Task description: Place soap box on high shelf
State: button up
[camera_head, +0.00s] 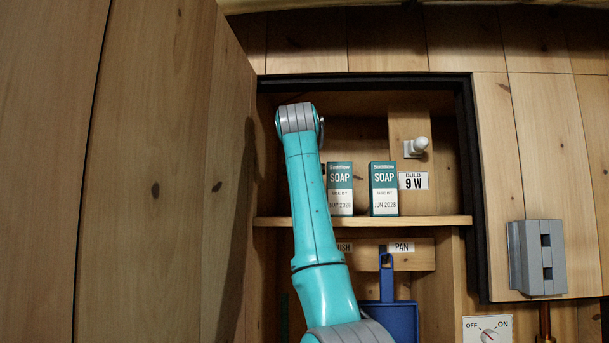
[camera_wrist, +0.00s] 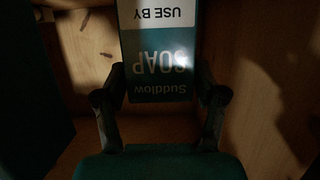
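In the wrist view a green and white soap box (camera_wrist: 158,52) stands between the two fingers of my gripper (camera_wrist: 160,95). The fingertips press against its left and right sides; its lettering is upside down there and its date is cut off.
A white bulb (camera_head: 417,146) and its 9 W label are right of the boxes. A blue dustpan (camera_head: 391,310) hangs below the shelf. The open wooden door (camera_head: 150,180) stands left of my arm. A grey box (camera_head: 537,257) and dial (camera_head: 488,334) are at right.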

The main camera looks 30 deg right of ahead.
jog(key=v, duration=1.2)
jog(key=shift+r, duration=0.25)
